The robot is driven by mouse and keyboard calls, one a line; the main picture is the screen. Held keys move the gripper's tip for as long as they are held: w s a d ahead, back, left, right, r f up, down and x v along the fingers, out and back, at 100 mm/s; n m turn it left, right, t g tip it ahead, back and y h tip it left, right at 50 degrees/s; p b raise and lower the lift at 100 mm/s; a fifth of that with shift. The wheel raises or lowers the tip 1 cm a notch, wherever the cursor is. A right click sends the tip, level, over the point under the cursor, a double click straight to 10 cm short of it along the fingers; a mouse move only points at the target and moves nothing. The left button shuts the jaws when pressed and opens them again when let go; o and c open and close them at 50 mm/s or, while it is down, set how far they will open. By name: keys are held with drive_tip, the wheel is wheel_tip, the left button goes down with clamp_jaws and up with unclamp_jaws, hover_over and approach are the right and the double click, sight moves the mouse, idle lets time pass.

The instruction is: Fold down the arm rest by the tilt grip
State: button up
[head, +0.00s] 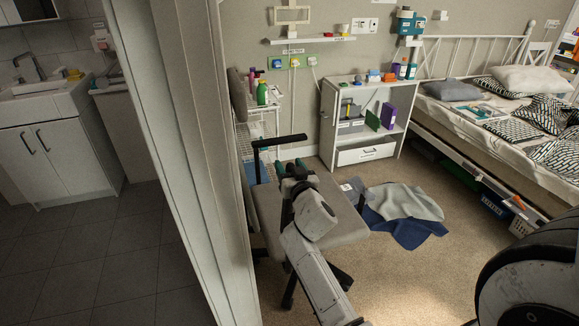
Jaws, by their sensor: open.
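A chair with a grey seat (345,222) and black legs stands just past the door frame. A black arm rest (280,140) shows above the far left part of the seat, its top bar roughly level on a dark upright post. I cannot make out the tilt grip as a separate part. My gripper (294,168), dark with teal parts, is open and lies over the seat, just below and to the right of the arm rest's bar in the picture. Whether it touches the chair cannot be told. My arm hides the middle of the seat.
The door frame (190,150) stands close on the left, with a sink cabinet (60,155) beyond it. A white shelf unit (363,155) stands against the back wall. Crumpled cloths (405,202) lie right of the chair. A bed (450,115) fills the right. Carpet between is partly clear.

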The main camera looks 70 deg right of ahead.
clamp_jaws()
idle(0.6)
